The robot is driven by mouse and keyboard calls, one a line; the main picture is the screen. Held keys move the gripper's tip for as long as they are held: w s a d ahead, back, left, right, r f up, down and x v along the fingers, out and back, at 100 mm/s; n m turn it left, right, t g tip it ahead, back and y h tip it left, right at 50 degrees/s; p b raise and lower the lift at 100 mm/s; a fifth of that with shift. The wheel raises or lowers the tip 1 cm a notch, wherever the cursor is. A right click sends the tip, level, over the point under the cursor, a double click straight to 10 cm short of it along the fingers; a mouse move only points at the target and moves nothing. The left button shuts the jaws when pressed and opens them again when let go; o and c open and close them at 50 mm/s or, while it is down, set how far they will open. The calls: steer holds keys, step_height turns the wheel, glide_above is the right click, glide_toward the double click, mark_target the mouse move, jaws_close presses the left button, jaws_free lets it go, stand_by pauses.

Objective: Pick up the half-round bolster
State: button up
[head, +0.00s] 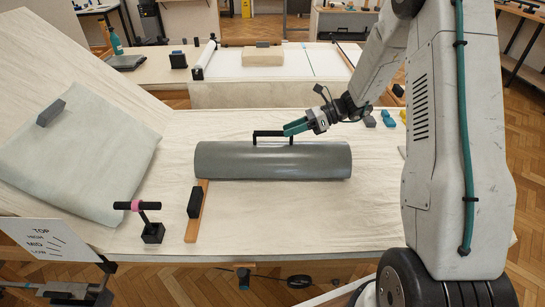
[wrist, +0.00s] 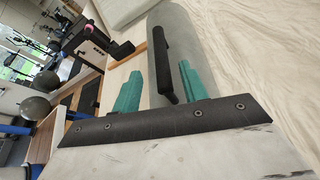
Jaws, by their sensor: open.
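The half-round bolster (head: 270,163) is a grey-green half-cylinder lying lengthwise across the middle of the pale covered table. It has a black bar handle (head: 268,133) on top. My gripper (head: 290,128) reaches in from the right, its teal fingers at the handle's right end. In the wrist view the fingers (wrist: 160,73) are spread apart and the handle (wrist: 158,50) runs between them in the picture. The bolster (wrist: 185,38) shows beneath and beyond. I cannot tell whether the fingers touch the handle. The bolster rests on the table.
A wooden strip with a black block (head: 195,203) lies at the bolster's left end. A black stand with a pink ring (head: 137,206) is left of it. A grey-green pad (head: 75,155) lies on the sloped board at left. Small blue and yellow pieces (head: 388,119) sit behind right.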

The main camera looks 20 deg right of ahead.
mark_target(273, 149)
steer(key=x, duration=0.5)
steer(key=shift+w+r, duration=0.3)
jaws_close()
steer(key=shift+d, duration=0.1)
stand_by(0.9)
